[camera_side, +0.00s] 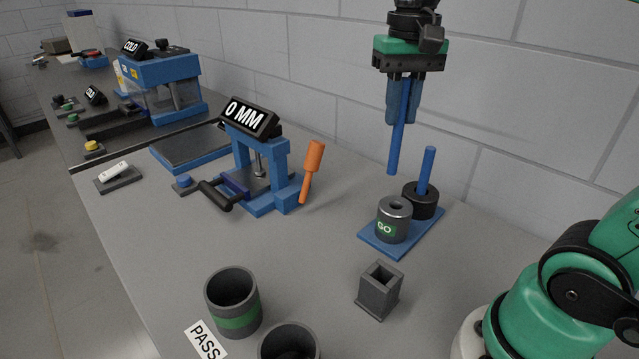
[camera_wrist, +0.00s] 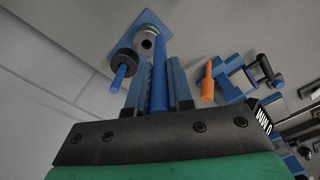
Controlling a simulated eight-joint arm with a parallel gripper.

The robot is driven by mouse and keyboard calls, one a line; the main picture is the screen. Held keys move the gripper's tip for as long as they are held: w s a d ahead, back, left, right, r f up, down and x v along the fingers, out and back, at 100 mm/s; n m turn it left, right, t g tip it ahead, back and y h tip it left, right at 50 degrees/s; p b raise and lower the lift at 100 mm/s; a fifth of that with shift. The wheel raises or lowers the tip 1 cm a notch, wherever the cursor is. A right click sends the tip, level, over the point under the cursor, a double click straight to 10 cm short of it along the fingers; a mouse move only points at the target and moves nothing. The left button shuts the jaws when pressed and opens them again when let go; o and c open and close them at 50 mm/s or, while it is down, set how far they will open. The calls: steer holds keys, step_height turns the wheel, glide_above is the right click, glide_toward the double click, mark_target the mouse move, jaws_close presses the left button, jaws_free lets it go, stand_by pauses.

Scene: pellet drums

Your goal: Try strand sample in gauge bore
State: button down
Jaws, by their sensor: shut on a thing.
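My gripper (camera_side: 400,121) is shut on a blue strand sample (camera_side: 395,155), which hangs down upright from the fingers, its lower end free in the air. Below it stands the grey GO gauge (camera_side: 386,232), a cylinder with an open bore on top, on a blue plate (camera_side: 377,246). Behind it on the plate is a black collar (camera_side: 413,203) with another blue rod (camera_side: 427,170) standing up in it. In the wrist view the held strand (camera_wrist: 160,75) runs between the fingers, with its end near the grey gauge (camera_wrist: 147,43); the gap is hard to judge.
A blue press (camera_side: 283,185) reading 0 MM, with an orange-handled tool (camera_side: 314,158) beside it, stands left. A square grey holder (camera_side: 378,297) and a green-banded drum (camera_side: 236,321) by a PASS label (camera_side: 204,341) are in front. The wall is close behind.

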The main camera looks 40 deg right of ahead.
steer(key=d, duration=0.1)
steer(key=d+f+m, duration=0.1)
steer(key=d, duration=0.1)
steer(key=w+d+f+m, duration=0.1)
steer(key=d, duration=0.1)
steer(key=shift+d+f, duration=0.1)
steer(key=shift+f, duration=0.1)
steer(key=shift+f, duration=0.1)
steer(key=shift+f, duration=2.65)
step_height(320, 180, down, 7)
steer(key=shift+f, duration=0.2)
stand_by(3.8)
